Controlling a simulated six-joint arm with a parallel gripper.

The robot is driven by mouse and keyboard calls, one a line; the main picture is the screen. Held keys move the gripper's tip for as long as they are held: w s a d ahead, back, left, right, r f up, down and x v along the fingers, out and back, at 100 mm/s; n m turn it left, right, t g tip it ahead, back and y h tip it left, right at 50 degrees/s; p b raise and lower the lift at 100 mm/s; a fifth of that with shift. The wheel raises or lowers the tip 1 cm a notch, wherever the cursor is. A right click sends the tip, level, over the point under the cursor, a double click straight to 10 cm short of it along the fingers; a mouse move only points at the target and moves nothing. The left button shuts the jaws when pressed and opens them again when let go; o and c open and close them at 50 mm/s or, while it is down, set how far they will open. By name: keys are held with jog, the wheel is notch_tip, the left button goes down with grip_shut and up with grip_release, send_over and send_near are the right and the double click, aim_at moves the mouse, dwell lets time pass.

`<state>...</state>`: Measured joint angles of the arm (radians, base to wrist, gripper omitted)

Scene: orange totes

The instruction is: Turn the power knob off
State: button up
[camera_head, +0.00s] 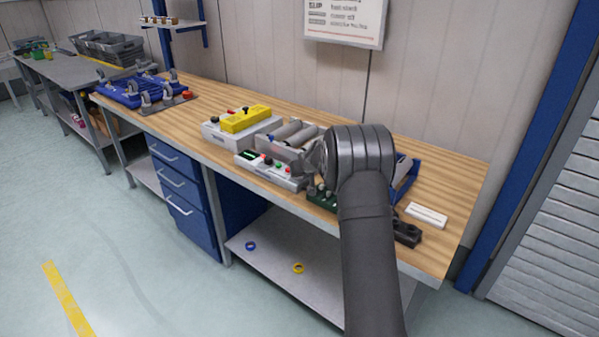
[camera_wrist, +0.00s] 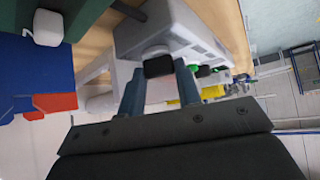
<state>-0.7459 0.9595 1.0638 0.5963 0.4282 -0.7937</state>
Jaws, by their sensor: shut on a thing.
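In the wrist view, a black knob (camera_wrist: 158,67) with a pale collar sits on the end of a light grey control box (camera_wrist: 150,30). My gripper (camera_wrist: 158,76) has one finger on each side of the knob and is shut on it. Which way the knob is turned cannot be told. In the head view, the grey control box (camera_head: 270,175) with red, green and black buttons stands at the bench's front edge. My arm comes in from below, and its wrist covers the area right of the box, hiding the knob and most of the gripper.
A pale box with a yellow top (camera_head: 245,119) stands left of the control box. A blue holder (camera_head: 405,180), a white block (camera_head: 427,215) and a black block (camera_head: 407,233) are to the right.

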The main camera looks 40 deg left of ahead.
jog(key=n+g, duration=0.1)
jog(key=n, duration=0.1)
jog(key=n+g, duration=0.2)
jog(key=n+g+y, duration=0.1)
jog(key=shift+w+n, duration=0.35)
jog(key=shift+n, duration=0.05)
jog(key=shift+w+n+g+h, duration=0.15)
jog(key=shift+n+g+h, duration=0.15)
jog(key=shift+n+g, duration=1.55)
jog(key=shift+n, duration=0.35)
jog(key=o, duration=1)
jog(key=v, duration=1.7)
jog(key=shift+d+r, duration=0.1)
jog(key=shift+r, duration=0.1)
